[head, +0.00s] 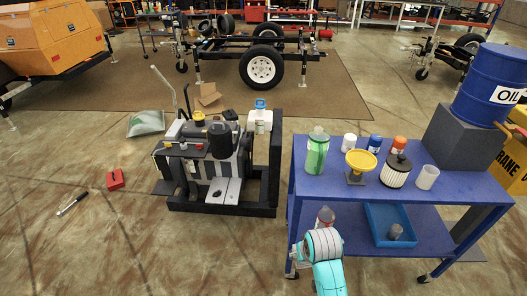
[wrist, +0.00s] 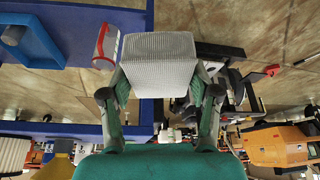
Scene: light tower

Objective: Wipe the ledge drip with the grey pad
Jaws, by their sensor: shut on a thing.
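The grey pad (wrist: 158,62) is a pale, textured block in the middle of the wrist view. My gripper (wrist: 160,92) is shut on it, with one finger at each side. In the head view my turquoise arm shows at the bottom by the blue cart, and I cannot make out the gripper or pad there. The machine left of the cart has a light grey ledge (head: 232,183) low at its front. A small dark mark (head: 222,196) shows on that ledge; I cannot tell whether it is the drip. The pad is apart from the ledge.
The blue cart (head: 440,184) carries a green jar (head: 317,152), a yellow-topped stand (head: 361,163) and a filter. Its lower shelf holds a blue tray (head: 378,235) and a red-and-white container (wrist: 105,45) near the pad.

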